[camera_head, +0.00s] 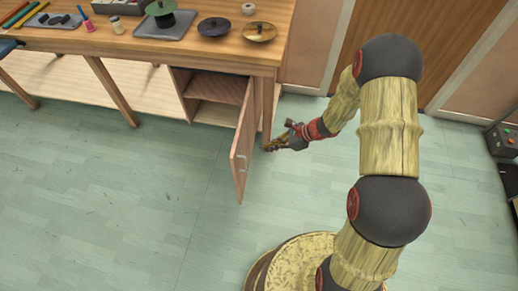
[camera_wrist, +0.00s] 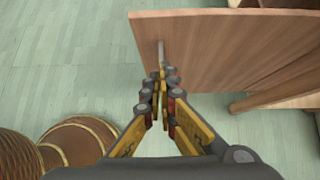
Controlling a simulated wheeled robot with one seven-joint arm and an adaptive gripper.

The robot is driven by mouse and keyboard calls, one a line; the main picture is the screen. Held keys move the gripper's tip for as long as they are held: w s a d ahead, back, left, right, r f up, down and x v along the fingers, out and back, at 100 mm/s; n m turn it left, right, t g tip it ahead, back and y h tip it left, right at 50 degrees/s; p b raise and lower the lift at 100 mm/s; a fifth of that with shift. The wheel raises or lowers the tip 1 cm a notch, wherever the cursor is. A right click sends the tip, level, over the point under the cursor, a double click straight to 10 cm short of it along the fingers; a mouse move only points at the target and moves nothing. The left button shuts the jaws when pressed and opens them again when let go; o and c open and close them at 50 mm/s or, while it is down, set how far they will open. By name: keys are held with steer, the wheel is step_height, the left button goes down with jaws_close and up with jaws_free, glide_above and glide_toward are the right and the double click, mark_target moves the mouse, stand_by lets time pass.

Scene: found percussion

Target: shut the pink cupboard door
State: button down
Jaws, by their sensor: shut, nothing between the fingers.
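The pinkish-brown wooden cupboard door (camera_head: 243,138) stands open, swung out from the right side of a low cupboard (camera_head: 212,100) under the table. Its shelf shows inside. A small pale handle (camera_head: 241,157) is on the door's right-hand face. My gripper (camera_head: 269,149) is low, just right of the door, on the handle side. In the wrist view the door (camera_wrist: 230,50) fills the upper right, and my gripper (camera_wrist: 163,72) is shut and empty, its tips close to the handle (camera_wrist: 161,51). I cannot tell whether they touch.
A table leg (camera_head: 267,108) stands close to my gripper. The green floor (camera_head: 130,200) in front of the cupboard is clear.

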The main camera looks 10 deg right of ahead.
steer(key=b, duration=0.3)
glide_toward(237, 156)
steer(key=f, duration=0.4)
steer(key=shift+s+d, duration=0.15)
steer(key=shift+d, duration=0.1)
steer(key=shift+w+a+r+b, duration=0.1)
steer(key=shift+w+a+b, duration=0.1)
steer(key=shift+a, duration=0.4)
steer(key=shift+w+a+r+b, duration=0.15)
steer(key=shift+w+a, duration=0.05)
steer(key=shift+a, duration=0.35)
steer(key=shift+w+a+r+b, duration=0.1)
steer(key=shift+w+a+b, duration=0.1)
steer(key=shift+a, duration=0.4)
steer(key=shift+a, duration=0.15)
